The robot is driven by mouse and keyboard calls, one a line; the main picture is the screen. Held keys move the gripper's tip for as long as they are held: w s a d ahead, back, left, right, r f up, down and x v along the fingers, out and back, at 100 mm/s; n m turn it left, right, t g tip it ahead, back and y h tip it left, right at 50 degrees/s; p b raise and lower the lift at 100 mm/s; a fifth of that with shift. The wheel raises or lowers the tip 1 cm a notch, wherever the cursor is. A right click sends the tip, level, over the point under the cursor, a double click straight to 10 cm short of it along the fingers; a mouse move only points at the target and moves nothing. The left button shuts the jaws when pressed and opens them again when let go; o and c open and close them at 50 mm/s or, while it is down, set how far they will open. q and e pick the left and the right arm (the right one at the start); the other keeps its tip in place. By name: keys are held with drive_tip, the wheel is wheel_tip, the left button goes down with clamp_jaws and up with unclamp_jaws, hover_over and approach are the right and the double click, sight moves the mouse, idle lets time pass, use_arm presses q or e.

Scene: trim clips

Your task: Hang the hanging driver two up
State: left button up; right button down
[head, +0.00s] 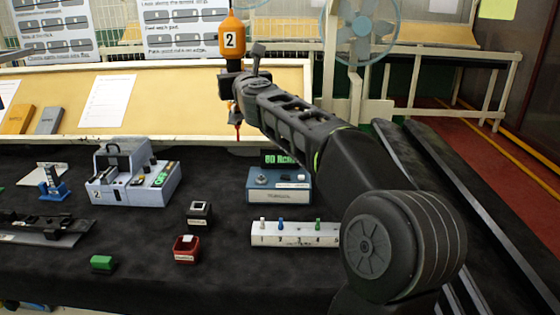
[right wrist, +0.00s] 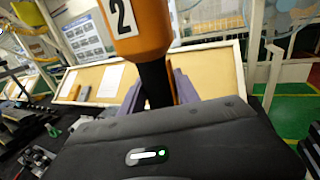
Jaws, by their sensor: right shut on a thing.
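The orange hanging driver two (head: 232,40), with a white "2" label, is upright near the top of the head view. Its top end reaches the picture edge, so what is above it is hardly seen. My right gripper (head: 236,90) is shut around the driver's dark lower part, and the thin tip points down below it. In the right wrist view the orange driver body (right wrist: 140,25) and its black neck (right wrist: 155,82) stand between the fingers (right wrist: 160,92). My left gripper is not in view.
On the black-covered table stand a grey machine marked 2 (head: 110,188), a blue-grey box with a green display (head: 280,197), a white strip with coloured pegs (head: 295,240), a red box (head: 186,256) and a green block (head: 102,263). A tan board (head: 180,110) rises behind. My right arm crosses the right side.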

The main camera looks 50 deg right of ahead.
drive_tip(key=shift+d+r+p, duration=0.15)
drive_tip(key=shift+r+p, duration=0.45)
drive_tip(key=shift+r, duration=0.4)
drive_tip(key=c, duration=0.8)
unclamp_jaws()
drive_tip(key=shift+f, duration=0.15)
drive_tip(key=o, duration=0.8)
drive_tip(key=shift+s, duration=0.1)
